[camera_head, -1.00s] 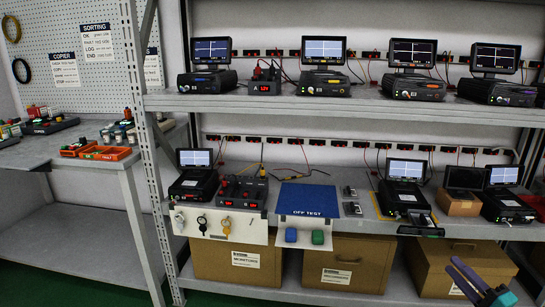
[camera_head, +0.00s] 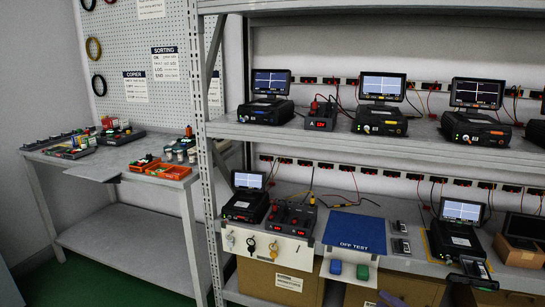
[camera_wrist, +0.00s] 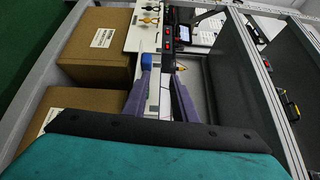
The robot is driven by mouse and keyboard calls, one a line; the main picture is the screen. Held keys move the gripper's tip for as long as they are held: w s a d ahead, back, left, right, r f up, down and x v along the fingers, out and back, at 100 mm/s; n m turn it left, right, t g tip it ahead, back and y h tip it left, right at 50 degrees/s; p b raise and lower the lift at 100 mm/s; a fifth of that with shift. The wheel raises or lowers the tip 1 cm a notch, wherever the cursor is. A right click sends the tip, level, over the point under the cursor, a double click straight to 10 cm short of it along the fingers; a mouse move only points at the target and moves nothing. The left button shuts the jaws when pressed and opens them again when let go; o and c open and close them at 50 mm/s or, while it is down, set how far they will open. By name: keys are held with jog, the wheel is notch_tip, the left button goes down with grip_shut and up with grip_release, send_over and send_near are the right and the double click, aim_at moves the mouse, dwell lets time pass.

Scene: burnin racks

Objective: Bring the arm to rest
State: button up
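My gripper (camera_wrist: 160,72) shows in the wrist view as two purple-grey fingers with a gap between them. It looks open, with nothing held between the fingertips; the shelf shows behind the gap. In the head view only a small purple bit of it shows at the bottom edge, right of the middle. Most of my arm is out of view there. The fingers point toward the lower shelf (camera_head: 412,262) of the rack.
Cardboard boxes (camera_wrist: 98,45) stand under the lower shelf, left of my fingers in the wrist view. A blue OFF TEST mat (camera_head: 354,232) lies on that shelf among powered testers. A side table (camera_head: 125,167) with orange bins (camera_head: 168,172) stands left of the rack upright (camera_head: 200,140).

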jog(key=s+a+f+n+g+y+p, duration=0.1)
jog(key=s+a+f+n+g+p, duration=0.25)
jog(key=a, duration=0.65)
jog(key=s+a+f+n+g+p, duration=0.1)
jog(key=s+a+f+g+p, duration=0.35)
jog(key=a, duration=0.65)
jog(key=s+a+f+n+g+y+p, duration=0.1)
jog(key=s+a+f+n+g, duration=0.15)
jog(key=a+f+g, duration=0.55)
jog(key=s+a+f+n+g+h+p, duration=0.2)
jog(key=s+h, duration=0.1)
jog(key=s, duration=0.4)
jog(key=s+a+f+n+g+h+p, duration=0.1)
jog(key=s+a+f+n+h+p, duration=0.15)
jog(key=s, duration=0.55)
jog(key=s+d+f+h, duration=0.2)
jog(key=d+h, duration=0.1)
jog(key=d, duration=0.2)
jog(key=s+d+f+g+h, duration=0.1)
jog(key=s+d+f+h, duration=0.1)
jog(key=d, duration=0.4)
jog(key=shift+d+n+h, duration=0.3)
jog(key=shift+n+h, duration=0.15)
jog(key=shift+h, duration=0.2)
jog(key=shift+f, duration=0.1)
